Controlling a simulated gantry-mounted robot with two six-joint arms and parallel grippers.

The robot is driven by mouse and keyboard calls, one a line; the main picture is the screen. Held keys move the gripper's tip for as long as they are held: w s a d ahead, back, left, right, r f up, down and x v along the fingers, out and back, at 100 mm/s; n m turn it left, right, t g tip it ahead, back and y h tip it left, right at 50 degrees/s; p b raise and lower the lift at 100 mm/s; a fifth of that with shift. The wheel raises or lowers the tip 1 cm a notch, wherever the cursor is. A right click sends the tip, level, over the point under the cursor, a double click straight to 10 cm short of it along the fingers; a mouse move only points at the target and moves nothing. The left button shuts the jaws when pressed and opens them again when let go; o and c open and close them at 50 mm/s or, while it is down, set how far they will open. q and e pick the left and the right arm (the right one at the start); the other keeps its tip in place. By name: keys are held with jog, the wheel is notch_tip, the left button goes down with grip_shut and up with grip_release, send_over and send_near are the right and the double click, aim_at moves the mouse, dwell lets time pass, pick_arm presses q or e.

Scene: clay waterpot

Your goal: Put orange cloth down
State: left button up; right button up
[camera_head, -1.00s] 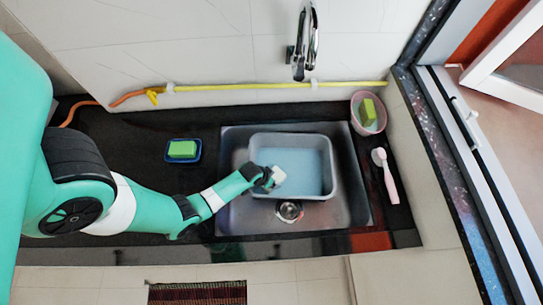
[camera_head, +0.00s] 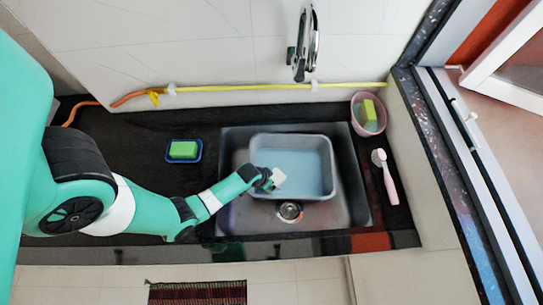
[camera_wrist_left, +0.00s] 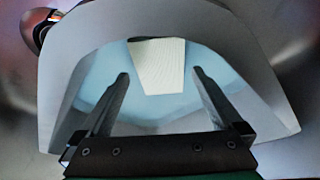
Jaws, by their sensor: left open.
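No cloth that is clearly orange shows. A small pale cream piece (camera_head: 278,176) is at the left side of the grey basin (camera_head: 329,150), over its light blue inside. I cannot tell whether it is a cloth. My left gripper (camera_head: 267,181) reaches over the basin's left rim, right beside the piece. In the left wrist view, the left gripper's two fingers (camera_wrist_left: 160,76) are spread apart. The pale piece (camera_wrist_left: 160,68) lies between and beyond their tips, and no finger clearly presses on it. My right gripper is not in view.
The basin sits in a steel sink (camera_head: 352,193) under a tap (camera_head: 302,45). A green sponge (camera_head: 183,149) lies in a blue dish at left. A pink bowl (camera_head: 357,125) holds a green-yellow sponge at right, near a pink-handled brush (camera_head: 389,184). A reddish patch (camera_head: 371,241) marks the front edge.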

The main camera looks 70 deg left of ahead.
pick_arm(q)
jog(key=p+v, duration=0.7)
jog(key=v, duration=0.3)
jog(key=shift+p, duration=0.4)
